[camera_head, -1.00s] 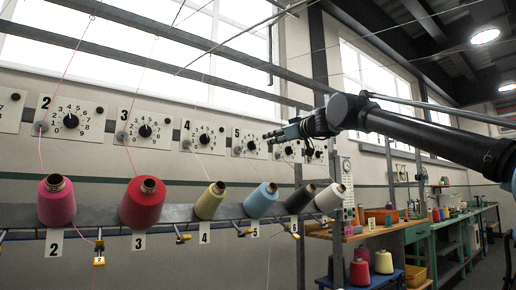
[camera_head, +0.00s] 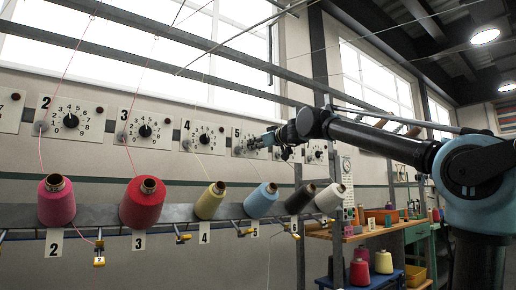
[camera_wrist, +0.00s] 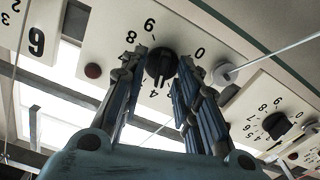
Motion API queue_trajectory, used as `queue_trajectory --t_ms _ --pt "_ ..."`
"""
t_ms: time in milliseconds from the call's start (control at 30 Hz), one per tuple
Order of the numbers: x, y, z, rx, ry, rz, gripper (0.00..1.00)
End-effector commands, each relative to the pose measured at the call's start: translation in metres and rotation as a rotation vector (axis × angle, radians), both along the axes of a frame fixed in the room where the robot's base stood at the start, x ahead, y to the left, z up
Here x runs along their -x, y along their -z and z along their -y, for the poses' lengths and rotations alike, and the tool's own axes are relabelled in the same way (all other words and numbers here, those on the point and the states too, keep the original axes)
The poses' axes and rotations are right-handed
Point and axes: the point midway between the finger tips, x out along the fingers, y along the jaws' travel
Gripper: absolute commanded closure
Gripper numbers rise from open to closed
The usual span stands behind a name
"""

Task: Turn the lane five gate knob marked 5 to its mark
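The plate marked 5 (camera_head: 240,151) is on the wall in the head view, where my gripper (camera_head: 250,146) covers part of its dial. In the wrist view the black knob (camera_wrist: 161,64) sits on a white plate (camera_wrist: 108,52) with numbers seen upside down. My gripper (camera_wrist: 158,62) is open. Its two fingers reach up to the plate on both sides of the knob, with gaps showing beside it. I cannot tell whether a finger touches it. A pale line on the knob points down in the picture, near the 4. The fingers hide some of the numbers.
A grey disc (camera_wrist: 225,74) sits right of the knob, with a thread beyond it. A dark red dot (camera_wrist: 93,70) is on the plate's left. Another plate's knob (camera_wrist: 276,126) is at lower right. Below, a blue cone (camera_head: 261,201) stands on the rail.

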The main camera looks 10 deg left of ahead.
Motion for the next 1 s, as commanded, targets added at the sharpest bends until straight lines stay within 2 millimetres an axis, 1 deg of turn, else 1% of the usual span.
queue_trajectory --t_ms 333,367,400,467,800,1000 --pt "-0.0015 0.0 -0.0019 0.0 0.0 0.0 0.71" --pt "-0.0015 0.0 -0.0019 0.0 0.0 0.0 0.78" --pt "-0.0015 0.0 -0.0019 0.0 0.0 0.0 0.87" --pt "-0.0014 0.0 -0.0018 0.0 0.0 0.0 1.0" --pt "-0.0022 -0.0003 -0.001 -0.005 0.002 -0.007 1.0" --pt "-0.0028 -0.0005 -0.0005 -0.047 0.003 -0.056 1.0"
